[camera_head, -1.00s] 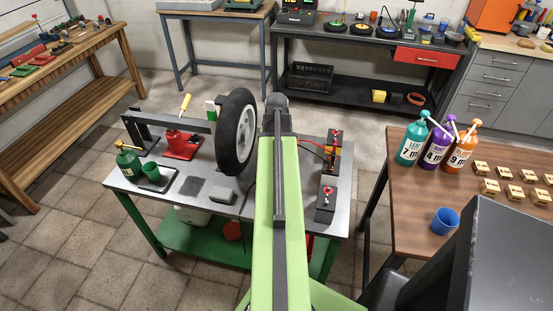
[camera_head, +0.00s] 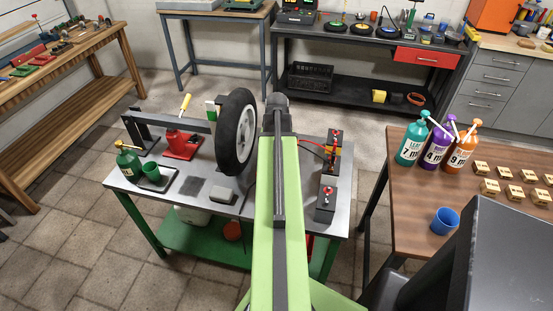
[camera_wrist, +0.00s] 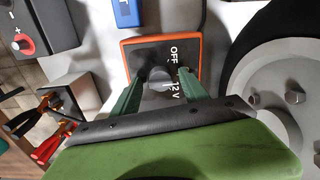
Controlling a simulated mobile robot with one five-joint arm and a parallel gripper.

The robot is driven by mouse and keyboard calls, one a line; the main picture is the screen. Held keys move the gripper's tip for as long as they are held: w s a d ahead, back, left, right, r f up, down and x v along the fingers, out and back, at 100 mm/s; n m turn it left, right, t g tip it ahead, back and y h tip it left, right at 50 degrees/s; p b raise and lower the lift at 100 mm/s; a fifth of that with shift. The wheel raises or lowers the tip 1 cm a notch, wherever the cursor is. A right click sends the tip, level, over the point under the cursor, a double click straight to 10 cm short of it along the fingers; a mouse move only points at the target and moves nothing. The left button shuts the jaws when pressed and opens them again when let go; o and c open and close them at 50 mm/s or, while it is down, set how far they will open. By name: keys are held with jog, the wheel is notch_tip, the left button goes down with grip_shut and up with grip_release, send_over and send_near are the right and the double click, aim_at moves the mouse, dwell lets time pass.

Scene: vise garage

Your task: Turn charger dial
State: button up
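The charger (camera_wrist: 130,44) shows in the wrist view as a dark panel with an orange rim and the labels OFF and 12 V. Its dial (camera_wrist: 158,86) seems to be the grey, blurred shape between the fingertips; its outline and pointer are unclear. My gripper (camera_wrist: 162,77) has two green fingers, spread apart, one on either side of that shape, over the panel. I cannot tell whether they touch the dial. In the head view, my arm hides the gripper and the charger.
The tyre (camera_head: 236,132) stands close on the bench, right of the fingers in the wrist view (camera_wrist: 290,92). A box with a red knob (camera_wrist: 20,44) and red-handled clamps (camera_wrist: 52,146) lie to the left.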

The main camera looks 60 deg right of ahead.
notch_tip(320, 180, up, 18)
jog(key=p, duration=1.7)
jog(key=shift+f, duration=0.25)
